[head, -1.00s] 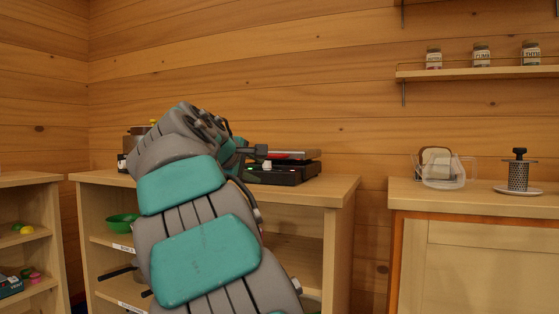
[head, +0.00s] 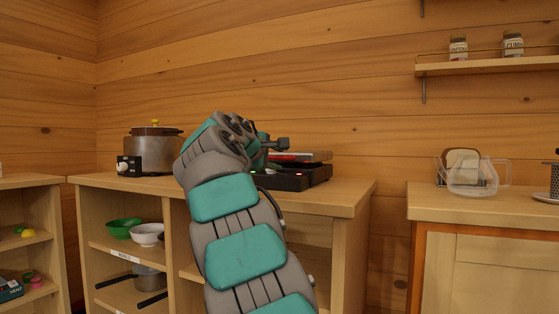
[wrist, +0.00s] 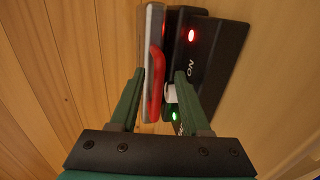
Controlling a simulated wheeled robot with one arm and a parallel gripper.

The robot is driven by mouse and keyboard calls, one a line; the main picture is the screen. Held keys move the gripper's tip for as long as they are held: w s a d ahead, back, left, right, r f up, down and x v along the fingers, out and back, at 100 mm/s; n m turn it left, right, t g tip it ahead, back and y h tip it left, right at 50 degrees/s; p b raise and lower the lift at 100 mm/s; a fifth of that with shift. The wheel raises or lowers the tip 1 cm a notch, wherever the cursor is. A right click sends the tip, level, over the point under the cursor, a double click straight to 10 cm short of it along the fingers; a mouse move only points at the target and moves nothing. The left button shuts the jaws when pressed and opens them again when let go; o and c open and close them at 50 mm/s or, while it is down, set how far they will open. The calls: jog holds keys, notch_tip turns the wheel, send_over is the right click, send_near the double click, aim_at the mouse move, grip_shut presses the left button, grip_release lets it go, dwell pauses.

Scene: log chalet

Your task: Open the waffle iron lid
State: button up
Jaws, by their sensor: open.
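The waffle iron stands on the wooden counter in the head view, with a black base (head: 305,178) and a low red-and-grey lid (head: 308,157) lying over it. The lid looks down. In the wrist view its grey edge (wrist: 152,35) and red handle (wrist: 156,82) show beside the black base (wrist: 215,60), which has a red and a green light. My gripper (wrist: 158,88) is open. Its fingers lie on either side of the red handle, with visible gaps. In the head view my arm hides the left part of the iron.
A metal pot (head: 152,147) with a lid stands on the counter left of my arm. Bowls (head: 147,234) and a pan sit on shelves below. A right-hand counter (head: 480,207) holds a toast rack (head: 463,170). A wall shelf (head: 490,67) carries jars.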

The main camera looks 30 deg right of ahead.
jog(key=shift+x, duration=1)
grip_shut()
dwell(0.8)
